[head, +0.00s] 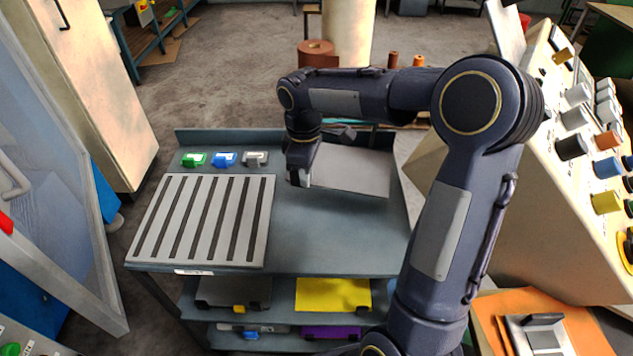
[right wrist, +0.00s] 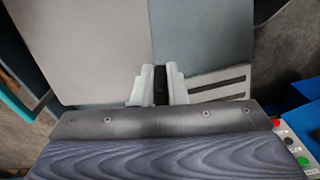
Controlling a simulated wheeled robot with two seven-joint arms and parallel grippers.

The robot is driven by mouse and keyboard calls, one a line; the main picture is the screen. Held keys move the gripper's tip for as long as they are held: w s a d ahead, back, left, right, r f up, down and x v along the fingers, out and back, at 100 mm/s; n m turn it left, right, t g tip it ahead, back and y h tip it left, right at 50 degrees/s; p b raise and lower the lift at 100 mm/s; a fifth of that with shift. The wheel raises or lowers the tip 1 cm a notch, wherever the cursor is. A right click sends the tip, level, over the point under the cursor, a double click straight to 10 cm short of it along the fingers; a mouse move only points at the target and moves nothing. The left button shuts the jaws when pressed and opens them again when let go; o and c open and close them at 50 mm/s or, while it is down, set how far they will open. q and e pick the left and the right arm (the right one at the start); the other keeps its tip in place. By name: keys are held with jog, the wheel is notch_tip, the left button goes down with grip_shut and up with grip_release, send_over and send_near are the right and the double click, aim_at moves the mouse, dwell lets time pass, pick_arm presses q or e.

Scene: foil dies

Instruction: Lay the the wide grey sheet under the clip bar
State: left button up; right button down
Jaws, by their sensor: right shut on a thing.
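A light grey sheet (head: 352,170) is at the right part of the blue-grey cart top in the head view. My right gripper (head: 301,176) is shut on its left edge. In the right wrist view the sheet (right wrist: 85,45) fills the upper left and its edge runs into the shut fingers (right wrist: 158,86). I cannot tell whether the sheet touches the cart top or is just above it. I cannot pick out the clip bar with certainty; a grey plate with a dark bar (head: 540,322) lies at the lower right. My left gripper is not in view.
A slotted grey plate (head: 205,218) covers the left of the cart top. Green (head: 194,159), blue (head: 225,159) and grey (head: 256,158) clips stand behind it. Lower shelves hold a yellow sheet (head: 333,293) and others. A knobbed console (head: 530,190) stands right. The cart's front middle is clear.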

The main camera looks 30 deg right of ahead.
pick_arm(q)
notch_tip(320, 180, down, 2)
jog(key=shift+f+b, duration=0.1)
jog(key=shift+b, duration=0.45)
pick_arm(e)
jog(key=r+n, duration=0.1)
jog(key=s+d+r+n, duration=0.1)
jog(key=shift+d+n, duration=0.25)
jog(key=shift+n, duration=0.15)
pick_arm(q)
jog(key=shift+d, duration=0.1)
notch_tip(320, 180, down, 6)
jog(key=b, duration=0.6)
pick_arm(e)
jog(key=shift+f, duration=5.4)
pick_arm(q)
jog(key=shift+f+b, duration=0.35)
pick_arm(e)
jog(key=shift+f, duration=0.55)
jog(key=c, duration=1.4)
grip_release()
jog(key=shift+o, duration=0.2)
